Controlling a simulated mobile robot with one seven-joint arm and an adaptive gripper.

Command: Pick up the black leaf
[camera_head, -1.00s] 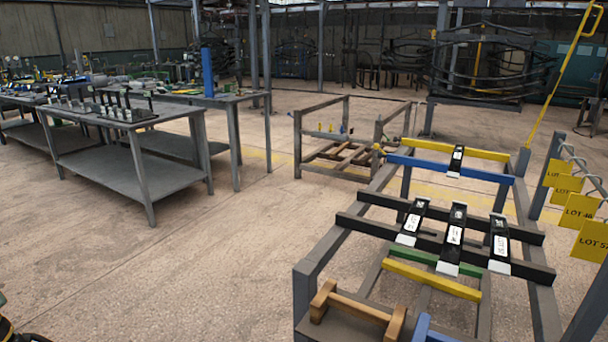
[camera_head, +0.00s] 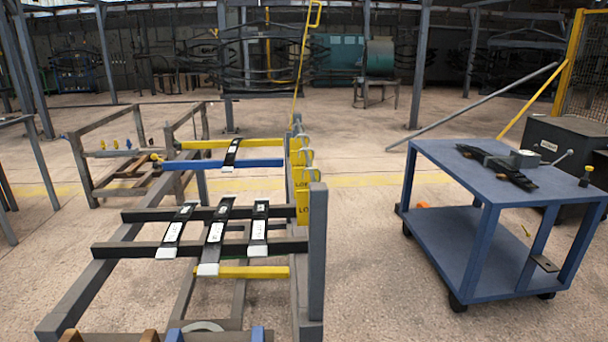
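Several black leaves with white labels lie on the rack. Three of them, the left one (camera_head: 177,230), the middle one (camera_head: 216,234) and the right one (camera_head: 259,229), lie side by side across two dark crossbars (camera_head: 115,248), their near ends pale. A shorter black leaf (camera_head: 231,155) lies farther back across a yellow bar (camera_head: 190,144) and a blue bar (camera_head: 262,163). Dark strip-like pieces (camera_head: 500,168) lie on the blue cart at right. I cannot tell which one is the task's leaf. My gripper is not in view.
The grey rack (camera_head: 88,290) fills the front left, with yellow lot tags (camera_head: 303,207) on its right side and a tall post (camera_head: 317,255). The blue cart (camera_head: 440,155) stands at right. Open floor (camera_head: 375,285) lies between them. Another low frame (camera_head: 85,175) stands behind.

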